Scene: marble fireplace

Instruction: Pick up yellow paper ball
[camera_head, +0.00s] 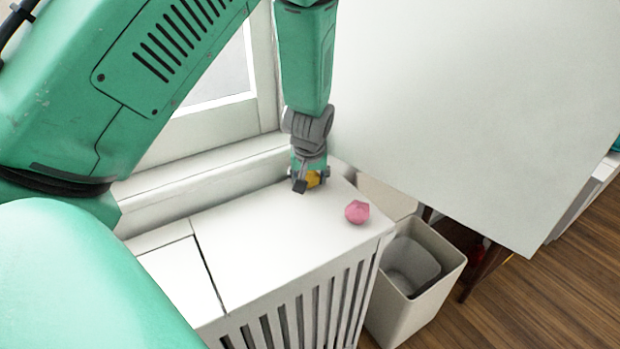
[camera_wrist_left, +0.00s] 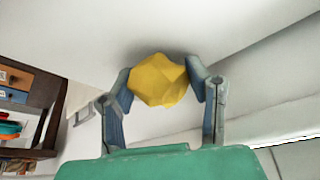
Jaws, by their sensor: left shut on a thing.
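The yellow paper ball (camera_wrist_left: 158,80) is a crumpled, faceted lump between the two fingers of my left gripper (camera_wrist_left: 161,82) in the left wrist view. Both fingers touch its sides. In the head view my left gripper (camera_head: 308,183) points down at the far end of the white slatted cabinet top. There the yellow paper ball (camera_head: 313,179) shows only in part behind the fingers. It is at or just above the surface; I cannot tell which. My right gripper is not in view.
A pink paper ball (camera_head: 357,212) lies on the white cabinet top (camera_head: 265,250), near its right edge. A pale bin (camera_head: 400,310) stands on the wooden floor beside the cabinet. A window and sill are behind, and a large white panel (camera_head: 480,100) is at right.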

